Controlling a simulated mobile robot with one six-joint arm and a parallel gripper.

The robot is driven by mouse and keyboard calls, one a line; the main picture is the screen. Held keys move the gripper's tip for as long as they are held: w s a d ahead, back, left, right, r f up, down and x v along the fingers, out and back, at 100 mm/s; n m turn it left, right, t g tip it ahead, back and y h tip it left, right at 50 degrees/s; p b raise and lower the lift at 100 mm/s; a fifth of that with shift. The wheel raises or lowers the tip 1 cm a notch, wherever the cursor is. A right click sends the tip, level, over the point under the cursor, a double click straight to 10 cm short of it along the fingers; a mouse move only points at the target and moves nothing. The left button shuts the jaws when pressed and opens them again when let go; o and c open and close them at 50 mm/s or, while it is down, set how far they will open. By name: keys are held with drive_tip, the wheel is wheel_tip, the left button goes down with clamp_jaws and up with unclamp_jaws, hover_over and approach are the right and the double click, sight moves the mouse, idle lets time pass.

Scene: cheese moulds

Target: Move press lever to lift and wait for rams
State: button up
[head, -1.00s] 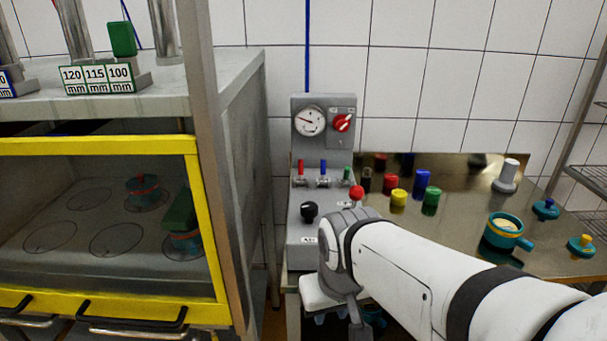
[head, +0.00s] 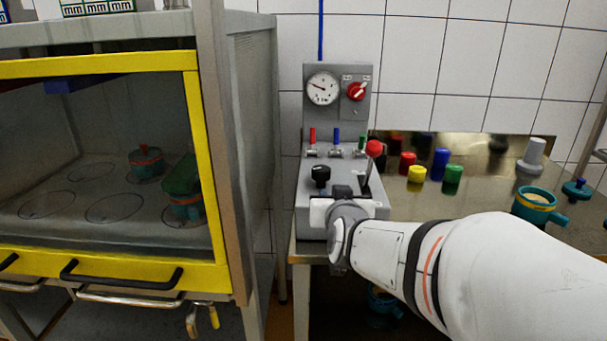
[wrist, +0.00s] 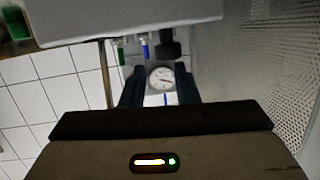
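The press control box (head: 312,222) stands on the bench. Its lever has a red ball (head: 374,148) on a dark, nearly upright shaft at the right side. A black knob (head: 320,174) sits left of it. My gripper (head: 342,192) is in front of the box, left of the lever and not seen touching it. In the wrist view its dark fingers (wrist: 159,70) stand apart with nothing seen between them. Behind the yellow-framed door (head: 206,150), a teal mould with a red top (head: 146,160) and one under a green block (head: 182,188) stand in the chamber.
A round gauge (head: 323,89) and a red rotary switch (head: 357,92) are on the upright panel. Small red (head: 312,135) and blue (head: 336,135) valves sit below. Coloured cylinders and a teal cup (head: 537,205) stand on the bench to the right.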

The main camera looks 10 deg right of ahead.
sight(372, 160)
drive_tip(key=w+d+r+m+t+h+b, duration=0.1)
drive_tip(key=w+d+h+b, duration=0.1)
drive_tip(key=d, duration=0.1)
drive_tip(key=w+d+r+m+t+h+b, duration=0.1)
drive_tip(key=w+d+r+t+h+b, duration=0.1)
drive_tip(key=d+h, duration=0.1)
drive_tip(key=w+d+r+m+t+h+b, duration=0.1)
drive_tip(key=w+d+r+h+b, duration=0.1)
drive_tip(key=d+h, duration=0.1)
drive_tip(key=shift+d+m+t, duration=0.4)
drive_tip(key=shift+d, duration=0.35)
clamp_jaws()
